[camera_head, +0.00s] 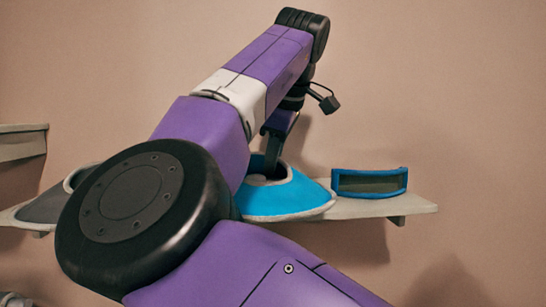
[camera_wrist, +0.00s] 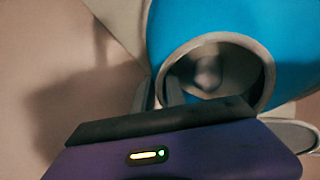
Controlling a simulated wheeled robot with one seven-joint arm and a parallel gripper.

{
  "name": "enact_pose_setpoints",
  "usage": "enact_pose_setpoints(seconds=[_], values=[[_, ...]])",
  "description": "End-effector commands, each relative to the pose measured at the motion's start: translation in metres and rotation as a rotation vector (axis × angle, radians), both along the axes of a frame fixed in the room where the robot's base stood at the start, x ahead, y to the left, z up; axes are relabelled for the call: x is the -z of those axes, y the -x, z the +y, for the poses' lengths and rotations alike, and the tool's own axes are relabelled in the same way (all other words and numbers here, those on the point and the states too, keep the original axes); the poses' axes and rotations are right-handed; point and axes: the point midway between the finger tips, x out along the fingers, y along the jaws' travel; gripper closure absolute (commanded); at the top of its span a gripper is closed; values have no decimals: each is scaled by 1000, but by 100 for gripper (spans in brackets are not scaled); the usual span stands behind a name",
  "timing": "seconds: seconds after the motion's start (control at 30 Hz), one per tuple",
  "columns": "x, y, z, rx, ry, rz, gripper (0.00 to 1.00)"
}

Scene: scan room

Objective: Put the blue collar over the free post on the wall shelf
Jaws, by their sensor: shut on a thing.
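The blue collar (camera_head: 285,200) is at the wall shelf (camera_head: 412,206), its grey-rimmed opening facing up. It also shows in the wrist view (camera_wrist: 215,22). My gripper (camera_head: 271,165) points down at the collar and is shut on its rim; its fingers (camera_wrist: 160,88) straddle the left edge of the opening in the wrist view. A blurred, pale rounded shape, likely the post (camera_wrist: 208,74), shows inside the opening. The collar's lower edge overlaps the shelf's front edge in the head view; I cannot tell whether it rests on the shelf or hovers.
A grey collar-like piece (camera_head: 48,206) lies at the shelf's left, partly behind my arm. A blue-framed, dark-faced case (camera_head: 369,183) stands close right of the blue collar. Bare shelf is at the far right end. Another shelf (camera_head: 22,143) is at the left edge.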

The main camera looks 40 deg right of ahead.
Motion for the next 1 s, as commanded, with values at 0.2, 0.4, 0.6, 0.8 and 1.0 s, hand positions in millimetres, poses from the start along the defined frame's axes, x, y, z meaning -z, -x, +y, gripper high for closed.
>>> enact_pose_setpoints(seconds=[0.2,0.4,0.6,0.8,1.0], values=[[2,0,0,0,0,-1,100],[2,0,0,0,0,-1,72],[2,0,0,0,0,0,58],[2,1,0,0,0,0,58],[-18,11,3,0,1,-2,58]])
